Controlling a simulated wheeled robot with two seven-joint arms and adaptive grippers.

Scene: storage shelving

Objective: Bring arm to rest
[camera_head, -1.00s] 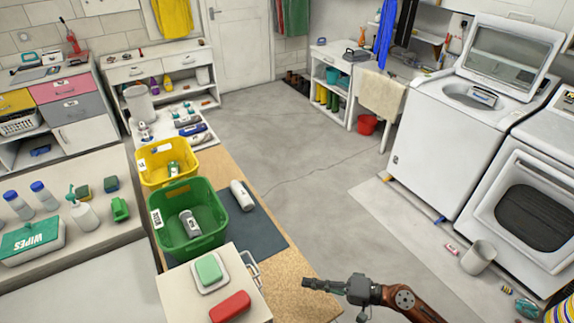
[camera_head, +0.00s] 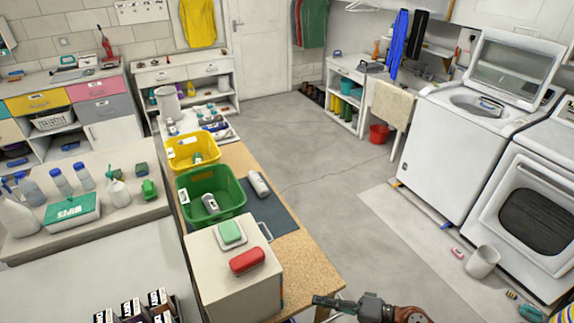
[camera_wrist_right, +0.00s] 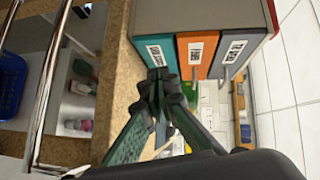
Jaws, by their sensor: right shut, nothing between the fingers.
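My right gripper (camera_head: 330,301) shows at the bottom of the head view, low and just off the right edge of the wooden table (camera_head: 290,265). Its fingers are shut with nothing between them. In the right wrist view the shut fingers (camera_wrist_right: 158,95) point toward a cabinet with teal (camera_wrist_right: 160,55), orange (camera_wrist_right: 196,52) and grey (camera_wrist_right: 234,50) labelled drawer fronts. I cannot tell whether they touch it. My left gripper is not in view.
A beige box (camera_head: 235,285) bearing a red case (camera_head: 247,261) stands on the table near my right gripper. Behind it are a green bin (camera_head: 228,198) and a yellow bin (camera_head: 180,163). The floor (camera_head: 330,200) to the right is mostly clear before the washer (camera_head: 450,145).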

